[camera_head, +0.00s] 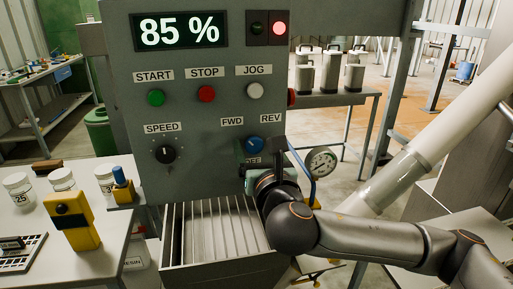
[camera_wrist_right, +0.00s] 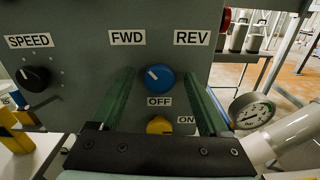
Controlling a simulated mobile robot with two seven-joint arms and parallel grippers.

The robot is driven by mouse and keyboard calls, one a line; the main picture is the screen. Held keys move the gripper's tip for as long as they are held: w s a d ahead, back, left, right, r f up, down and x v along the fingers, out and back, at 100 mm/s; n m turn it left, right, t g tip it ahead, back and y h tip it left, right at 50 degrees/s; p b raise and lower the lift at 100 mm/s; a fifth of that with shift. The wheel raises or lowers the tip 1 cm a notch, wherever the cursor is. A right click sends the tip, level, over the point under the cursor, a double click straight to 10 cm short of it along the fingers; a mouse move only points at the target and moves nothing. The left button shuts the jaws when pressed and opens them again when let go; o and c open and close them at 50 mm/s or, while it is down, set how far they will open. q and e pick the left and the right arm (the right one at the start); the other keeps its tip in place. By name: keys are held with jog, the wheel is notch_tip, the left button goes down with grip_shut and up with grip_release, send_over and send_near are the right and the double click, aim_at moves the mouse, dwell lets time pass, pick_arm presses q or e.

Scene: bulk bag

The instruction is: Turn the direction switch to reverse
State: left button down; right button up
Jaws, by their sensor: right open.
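The direction switch is a blue knob (camera_wrist_right: 159,79) on the grey control panel, below the FWD and REV labels. It also shows in the head view (camera_head: 254,144). Its white mark points up and left, toward FWD. My right gripper (camera_wrist_right: 159,73) is open, with its green fingers on either side of the blue knob in the wrist view and nothing held between them. In the head view my right gripper (camera_head: 258,166) is just below the knob, partly hiding the labels there. I cannot tell whether the fingers touch the panel. My left gripper is not in view.
A yellow knob (camera_wrist_right: 159,125) with OFF and ON labels sits just below the blue one. A black SPEED knob (camera_head: 165,154) is to the left. A pressure gauge (camera_head: 320,161) stands close on the right. The display (camera_head: 179,30) reads 85 %, and a red lamp (camera_head: 280,28) is lit.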

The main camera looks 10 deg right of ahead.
grip_shut()
dwell(0.6)
